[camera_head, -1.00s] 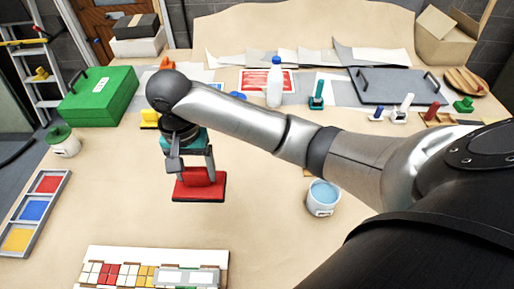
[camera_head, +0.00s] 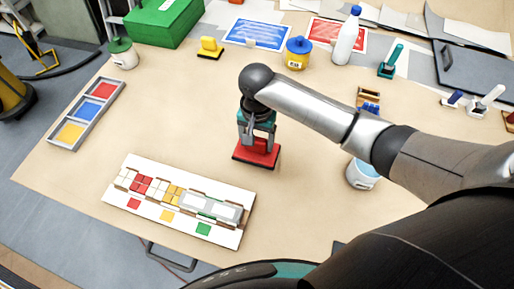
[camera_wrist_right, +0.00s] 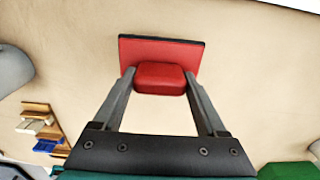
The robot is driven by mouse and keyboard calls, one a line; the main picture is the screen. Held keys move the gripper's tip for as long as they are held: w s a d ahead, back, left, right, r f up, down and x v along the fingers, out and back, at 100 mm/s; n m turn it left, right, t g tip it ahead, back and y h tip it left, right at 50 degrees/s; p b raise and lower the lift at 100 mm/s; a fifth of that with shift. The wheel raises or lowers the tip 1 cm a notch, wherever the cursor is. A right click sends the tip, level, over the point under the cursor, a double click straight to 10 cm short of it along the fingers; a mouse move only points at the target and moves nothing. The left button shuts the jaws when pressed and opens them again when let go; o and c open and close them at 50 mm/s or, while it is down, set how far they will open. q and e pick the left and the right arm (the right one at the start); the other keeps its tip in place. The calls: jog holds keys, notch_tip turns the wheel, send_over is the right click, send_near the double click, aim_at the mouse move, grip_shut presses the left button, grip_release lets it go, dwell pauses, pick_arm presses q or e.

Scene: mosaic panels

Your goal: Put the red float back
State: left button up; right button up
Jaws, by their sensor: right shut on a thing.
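The red float (camera_head: 256,154) has a flat red pad with a dark edge and a red block handle. My right gripper (camera_head: 257,138) is shut on its handle from above. In the right wrist view the float (camera_wrist_right: 158,52) faces the camera, with its handle (camera_wrist_right: 160,78) between the two fingers of the gripper (camera_wrist_right: 160,80). The pad looks about level. I cannot tell whether it touches the table or hangs just above it. My left gripper is not in view.
A white panel (camera_head: 121,198) with tiles lies in front of the float. A white tub of blue liquid (camera_head: 362,175) stands to its right. A three-colour tray (camera_head: 78,131) is at left. A yellow float (camera_head: 210,47), a yellow pot (camera_head: 298,55) and a white bottle (camera_head: 346,38) stand behind.

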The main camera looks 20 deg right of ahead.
aim_at(257, 149)
notch_tip(257, 149, down, 4)
jog(key=shift+r+b, duration=0.1)
jog(key=shift+b, duration=0.25)
jog(key=shift+f, duration=0.3)
jog(key=o, duration=1.1)
notch_tip(257, 149, up, 12)
jog(key=shift+r+p, duration=0.15)
jog(key=shift+p, duration=0.85)
